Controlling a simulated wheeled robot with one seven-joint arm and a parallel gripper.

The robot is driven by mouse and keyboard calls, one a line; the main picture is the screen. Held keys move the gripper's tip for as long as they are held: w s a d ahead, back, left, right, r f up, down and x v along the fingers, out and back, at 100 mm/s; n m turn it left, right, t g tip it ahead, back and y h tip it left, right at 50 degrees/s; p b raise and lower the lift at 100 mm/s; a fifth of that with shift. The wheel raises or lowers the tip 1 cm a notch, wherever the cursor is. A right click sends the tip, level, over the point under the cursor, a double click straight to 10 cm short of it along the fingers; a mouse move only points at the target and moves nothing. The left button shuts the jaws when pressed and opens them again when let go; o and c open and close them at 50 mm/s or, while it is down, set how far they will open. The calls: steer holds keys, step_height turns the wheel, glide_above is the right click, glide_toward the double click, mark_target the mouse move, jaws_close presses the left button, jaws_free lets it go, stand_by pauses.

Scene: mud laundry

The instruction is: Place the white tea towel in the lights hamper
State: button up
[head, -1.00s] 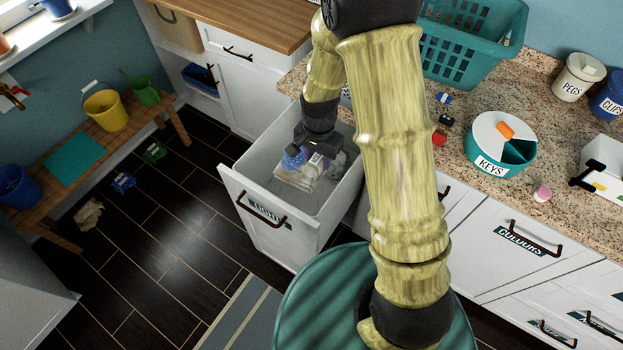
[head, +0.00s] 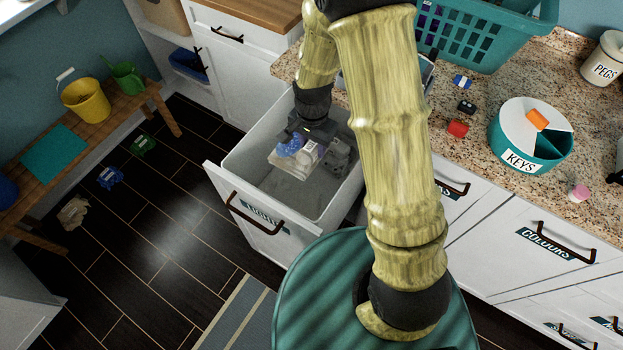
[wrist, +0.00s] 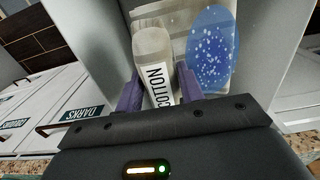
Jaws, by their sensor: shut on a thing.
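The lights hamper (head: 226,177) is a pulled-out white bin with a dark handle and a partly hidden label on its front. My gripper (head: 309,141) points down inside its mouth, toward the back. It is shut on the white tea towel (head: 287,164), a whitish folded bundle with a blue patch, held over the grey inside of the bin. In the wrist view, the purple fingers of my gripper (wrist: 160,88) stand either side of a pale piece marked COTTON. The towel (wrist: 178,22) shows a blue speckled oval beside it. I cannot tell whether the towel touches the bottom.
A counter on the right holds a teal basket (head: 475,50), a round KEYS tin (head: 555,155) and small items. A COLOURS drawer (head: 530,235) is below it; a DARKS front (wrist: 85,112) shows in the wrist view. A bench with buckets stands at the left.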

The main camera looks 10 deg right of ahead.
steer(key=b, duration=1.3)
glide_above(312, 197)
step_height(312, 197, down, 14)
steer(key=shift+r, duration=0.2)
steer(key=shift+p, duration=0.3)
step_height(312, 197, down, 6)
steer(key=b, duration=0.1)
steer(key=shift+d+f, duration=0.1)
steer(key=shift+f, duration=0.05)
steer(key=shift+f+b, duration=0.4)
steer(key=shift+f, duration=1.45)
steer(key=shift+f, duration=0.1)
